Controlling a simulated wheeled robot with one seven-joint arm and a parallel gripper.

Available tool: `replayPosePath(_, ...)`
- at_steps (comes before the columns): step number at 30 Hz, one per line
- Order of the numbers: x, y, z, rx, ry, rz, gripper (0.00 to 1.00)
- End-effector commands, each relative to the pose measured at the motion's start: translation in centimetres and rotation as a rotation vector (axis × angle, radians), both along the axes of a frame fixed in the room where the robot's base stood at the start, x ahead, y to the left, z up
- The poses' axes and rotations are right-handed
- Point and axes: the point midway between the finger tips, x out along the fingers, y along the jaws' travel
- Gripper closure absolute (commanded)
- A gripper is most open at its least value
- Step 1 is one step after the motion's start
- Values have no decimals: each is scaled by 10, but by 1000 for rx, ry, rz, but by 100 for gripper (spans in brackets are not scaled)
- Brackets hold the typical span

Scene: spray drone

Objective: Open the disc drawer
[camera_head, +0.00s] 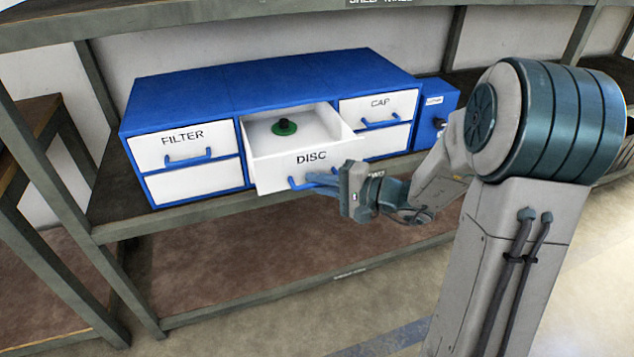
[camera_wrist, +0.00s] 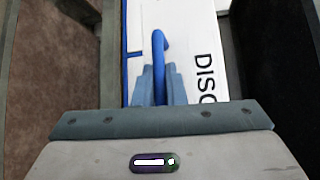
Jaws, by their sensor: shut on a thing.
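The disc drawer (camera_head: 312,172) is a white drawer marked DISC in the middle of a blue cabinet (camera_head: 235,85). It is pulled out and its inside shows. A green disc-like part (camera_head: 284,127) with a dark knob lies inside. My gripper (camera_head: 314,181) is shut on the drawer's blue handle (camera_head: 297,184) at the drawer's front. In the wrist view the fingers (camera_wrist: 160,85) close around the handle (camera_wrist: 158,45), beside the DISC lettering. Part of the handle is hidden by the fingers.
The FILTER drawer (camera_head: 184,143) at left and the CAP drawer (camera_head: 380,107) at right are shut. A small blue box (camera_head: 436,112) stands right of the cabinet. The shelf's front edge (camera_head: 215,205) runs below. Open floor (camera_head: 400,290) lies in front.

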Motion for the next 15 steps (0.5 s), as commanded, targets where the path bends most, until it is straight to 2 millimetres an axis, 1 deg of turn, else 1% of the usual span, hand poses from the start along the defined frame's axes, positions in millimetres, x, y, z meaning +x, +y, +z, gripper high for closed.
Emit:
replayPosePath(3,-1,1,0,1,0,4,100)
replayPosePath(4,-1,1,0,1,0,4,84)
replayPosePath(6,-1,1,0,1,0,3,67)
replayPosePath(15,-1,-1,0,0,0,1,67)
